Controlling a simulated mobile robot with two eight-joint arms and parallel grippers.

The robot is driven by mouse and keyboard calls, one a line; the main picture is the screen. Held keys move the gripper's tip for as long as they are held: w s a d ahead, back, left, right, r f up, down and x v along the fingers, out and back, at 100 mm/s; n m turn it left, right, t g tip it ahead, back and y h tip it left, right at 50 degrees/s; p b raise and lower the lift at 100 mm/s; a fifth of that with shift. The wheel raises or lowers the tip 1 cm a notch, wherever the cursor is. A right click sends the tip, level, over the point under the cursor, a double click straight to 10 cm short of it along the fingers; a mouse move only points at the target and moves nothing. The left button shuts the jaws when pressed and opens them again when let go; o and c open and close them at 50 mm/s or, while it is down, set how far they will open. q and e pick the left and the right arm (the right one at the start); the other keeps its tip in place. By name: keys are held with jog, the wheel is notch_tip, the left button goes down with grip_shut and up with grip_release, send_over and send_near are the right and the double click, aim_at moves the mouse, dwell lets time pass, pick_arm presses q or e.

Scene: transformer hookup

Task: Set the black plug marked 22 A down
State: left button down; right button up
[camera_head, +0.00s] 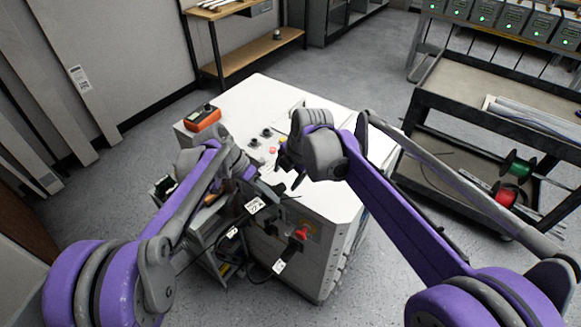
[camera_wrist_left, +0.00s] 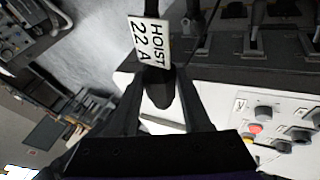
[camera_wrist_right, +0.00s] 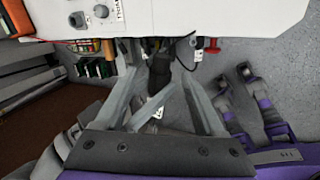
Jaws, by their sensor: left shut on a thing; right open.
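The black plug (camera_wrist_left: 160,92) sits between the fingers of my left gripper (camera_wrist_left: 162,78), which is shut on it. Its white tag reads HOIST 22 A (camera_wrist_left: 149,40) in the left wrist view. In the head view my left gripper (camera_head: 270,189) is at the near left side of the white cabinet (camera_head: 335,203), and a white tag (camera_head: 254,205) shows just below it. My right gripper (camera_head: 288,166) is open, close above and beside the left one. In the right wrist view a dark shape lies beyond the open fingers (camera_wrist_right: 157,52); I cannot tell whether it is between them.
An orange meter (camera_head: 203,118) stands on the cabinet's far left corner. A red knob (camera_head: 301,233) and tagged dark cables are on the near face. A black cart (camera_head: 470,115) with wire spools stands at right. The cabinet top's far part is clear.

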aim_at(282, 185)
jog(key=x, duration=0.6)
jog(key=shift+w+a+f, duration=0.1)
jog(key=shift+f, duration=0.2)
grip_shut()
pick_arm(q)
jog(key=shift+c, duration=1.4)
grip_release()
